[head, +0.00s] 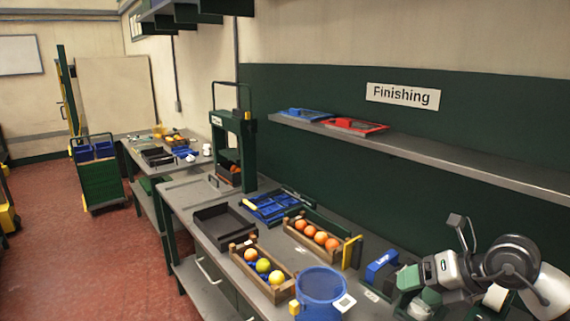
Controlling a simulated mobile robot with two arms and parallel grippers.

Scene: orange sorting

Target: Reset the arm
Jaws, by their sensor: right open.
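My right arm reaches in from the right edge, above the near right end of the grey workbench (185,197). Its gripper (412,292) points left and is open, with nothing seen between its green fingers. It is to the right of the blue bucket (320,290) and apart from it. A wooden crate (285,283) holds an orange fruit and two yellowish ones. A second wooden crate (349,244) behind it holds several oranges. My left gripper is not in view.
A black empty tray (217,239) and blue tool trays (265,208) lie farther along the bench. A blue device (382,266) stands close to the right gripper. A shelf (460,172) runs along the wall above. Red floor is open at left, beside a green cart (101,182).

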